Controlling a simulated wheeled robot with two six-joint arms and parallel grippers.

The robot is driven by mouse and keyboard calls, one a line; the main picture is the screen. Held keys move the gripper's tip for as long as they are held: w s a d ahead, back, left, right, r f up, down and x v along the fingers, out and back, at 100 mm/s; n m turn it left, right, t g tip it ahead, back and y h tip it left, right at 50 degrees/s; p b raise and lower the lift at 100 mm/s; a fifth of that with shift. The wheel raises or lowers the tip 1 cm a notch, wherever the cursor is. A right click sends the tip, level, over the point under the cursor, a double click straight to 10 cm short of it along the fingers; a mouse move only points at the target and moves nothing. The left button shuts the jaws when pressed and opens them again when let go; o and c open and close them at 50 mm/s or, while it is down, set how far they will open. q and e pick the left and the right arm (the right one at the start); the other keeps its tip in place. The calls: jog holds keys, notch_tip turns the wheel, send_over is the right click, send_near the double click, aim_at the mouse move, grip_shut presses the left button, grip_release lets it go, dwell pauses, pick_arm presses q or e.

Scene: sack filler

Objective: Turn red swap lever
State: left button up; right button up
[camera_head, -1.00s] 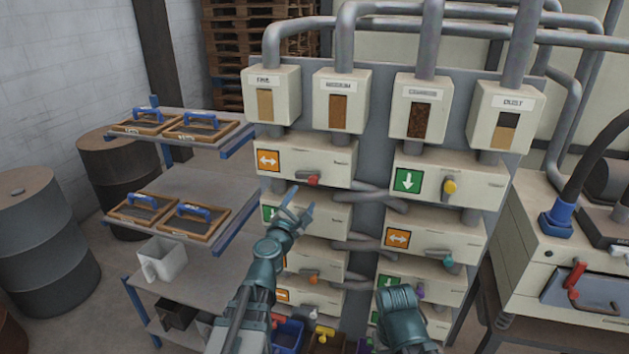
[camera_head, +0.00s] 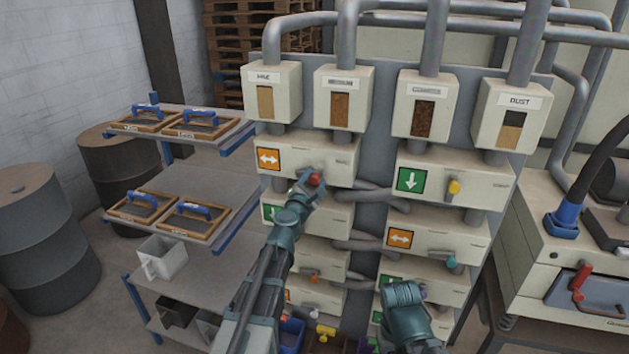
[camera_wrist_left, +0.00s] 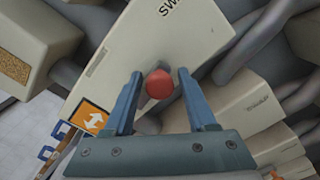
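The red swap lever (camera_head: 314,179) is on the front of the upper left box (camera_head: 335,160), which bears an orange sign with a white double arrow (camera_head: 268,159). In the left wrist view the red knob (camera_wrist_left: 159,84) lies between the two blue fingers of my left gripper (camera_wrist_left: 160,92), with gaps on both sides. My left gripper (camera_head: 306,182) is open at the lever in the head view, its fingertips partly hidden. My right arm (camera_head: 405,312) shows at the bottom; its fingers cannot be made out.
A yellow lever (camera_head: 454,187) is on the box to the right, beside a green down-arrow sign (camera_head: 410,180). Boxes with teal and orange levers are below. A grey connecting pipe (camera_head: 366,190) runs just right of my left gripper. Shelves with framed screens stand left.

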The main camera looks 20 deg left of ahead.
pick_arm(q)
grip_shut()
jog(key=shift+s+d, duration=0.15)
dwell(1.0)
